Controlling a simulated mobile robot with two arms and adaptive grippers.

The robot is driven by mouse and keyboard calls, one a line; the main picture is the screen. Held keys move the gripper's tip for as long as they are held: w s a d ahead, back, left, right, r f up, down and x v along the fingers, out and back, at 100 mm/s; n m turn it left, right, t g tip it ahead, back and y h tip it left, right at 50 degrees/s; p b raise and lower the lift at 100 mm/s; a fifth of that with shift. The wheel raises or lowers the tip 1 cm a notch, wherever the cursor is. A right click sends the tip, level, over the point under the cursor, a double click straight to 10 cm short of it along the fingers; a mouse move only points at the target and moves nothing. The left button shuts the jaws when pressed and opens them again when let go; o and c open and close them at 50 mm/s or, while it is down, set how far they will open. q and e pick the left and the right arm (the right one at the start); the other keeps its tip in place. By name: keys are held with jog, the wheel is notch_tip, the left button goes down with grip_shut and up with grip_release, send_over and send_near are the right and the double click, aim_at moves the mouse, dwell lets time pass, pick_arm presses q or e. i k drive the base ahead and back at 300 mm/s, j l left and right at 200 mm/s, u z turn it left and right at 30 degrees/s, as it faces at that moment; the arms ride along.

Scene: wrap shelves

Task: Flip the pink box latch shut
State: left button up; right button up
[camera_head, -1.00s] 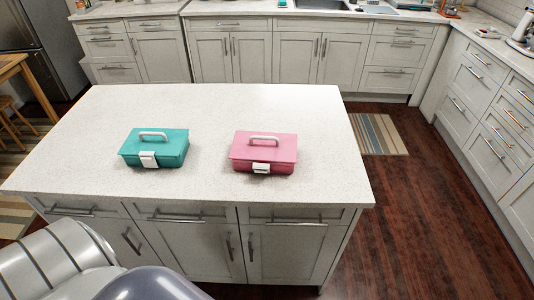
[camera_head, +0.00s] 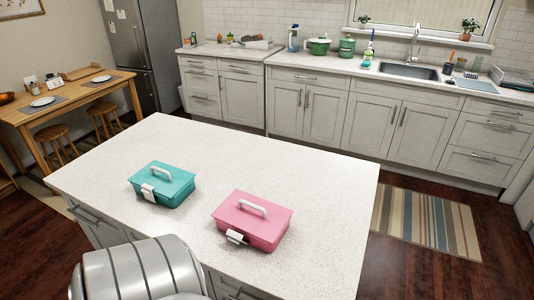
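The pink box (camera_head: 254,220) stands closed-lidded on the white island counter, right of the teal box. It has a pale handle on its lid. Its white latch (camera_head: 236,237) is on the front side facing me and appears to stick outward; its exact angle is hard to tell at this size. The teal box (camera_head: 163,184) has a similar white latch (camera_head: 148,192) that lies against its front. Neither of my grippers is in view; only a grey rounded part of mine shows at the bottom left.
The island counter (camera_head: 210,140) is clear around both boxes. A striped rug (camera_head: 428,222) lies on the dark floor to the right. Cabinets with a sink (camera_head: 409,71) line the back. A wooden table (camera_head: 70,92) with stools stands at the left.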

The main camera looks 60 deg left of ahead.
aim_at(234, 236)
jog(key=i+l+u, duration=0.15)
jog(key=u, duration=1.85)
jog(key=j+z, duration=0.2)
jog(key=j, duration=0.2)
jog(key=k+j+z, duration=0.2)
jog(key=j, duration=0.15)
jog(key=k+j+z, duration=0.2)
jog(key=j, duration=0.15)
jog(key=j+z, duration=0.2)
jog(key=j, duration=0.15)
jog(key=k+j+z, duration=0.2)
jog(key=j, duration=0.15)
